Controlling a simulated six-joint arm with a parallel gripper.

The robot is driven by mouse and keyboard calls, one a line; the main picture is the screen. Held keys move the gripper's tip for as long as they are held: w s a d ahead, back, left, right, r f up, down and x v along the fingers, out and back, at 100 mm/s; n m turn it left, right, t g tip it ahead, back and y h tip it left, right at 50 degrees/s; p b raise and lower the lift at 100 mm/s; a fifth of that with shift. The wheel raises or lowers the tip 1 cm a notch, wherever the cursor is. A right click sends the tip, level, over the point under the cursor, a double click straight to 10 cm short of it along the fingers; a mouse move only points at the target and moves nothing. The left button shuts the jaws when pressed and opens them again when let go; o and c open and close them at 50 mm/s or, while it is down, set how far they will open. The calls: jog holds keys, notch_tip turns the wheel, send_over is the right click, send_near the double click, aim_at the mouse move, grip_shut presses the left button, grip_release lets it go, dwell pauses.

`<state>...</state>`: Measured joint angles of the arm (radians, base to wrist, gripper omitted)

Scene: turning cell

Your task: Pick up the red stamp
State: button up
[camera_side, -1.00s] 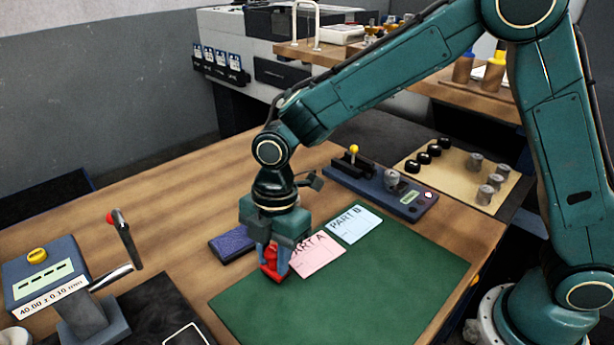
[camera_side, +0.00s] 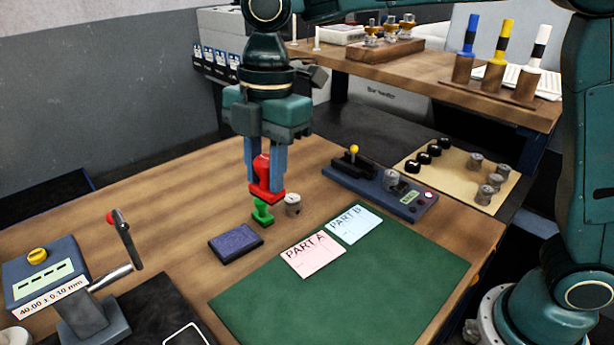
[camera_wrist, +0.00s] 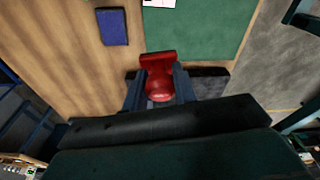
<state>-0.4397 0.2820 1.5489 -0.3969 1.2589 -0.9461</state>
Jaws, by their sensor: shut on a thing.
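The red stamp (camera_side: 264,180) is between the two blue-grey fingers of my gripper (camera_side: 265,175), which is shut on it. It is held upright in the air above the table, clear of the green mat. In the wrist view the red stamp (camera_wrist: 159,75) also shows between the fingertips of my gripper (camera_wrist: 159,88). A green stamp (camera_side: 262,212) stands on the table and appears just below the red stamp in the side view.
A small metal cylinder (camera_side: 292,204) stands beside the green stamp. A dark blue pad (camera_side: 236,243), a pink PART A card (camera_side: 313,254) and a pale PART B card (camera_side: 355,224) lie nearby. A lever device (camera_side: 380,190) stands at right. The green mat (camera_side: 345,290) is largely bare.

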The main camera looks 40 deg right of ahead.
jog(key=shift+r, duration=0.9)
jog(key=o, duration=0.3)
jog(key=shift+c, duration=1.1)
jog(key=shift+o, duration=0.4)
jog(key=shift+w+f, duration=0.35)
jog(key=w+f, duration=1)
jog(key=f, duration=0.1)
jog(key=shift+w+a, duration=0.35)
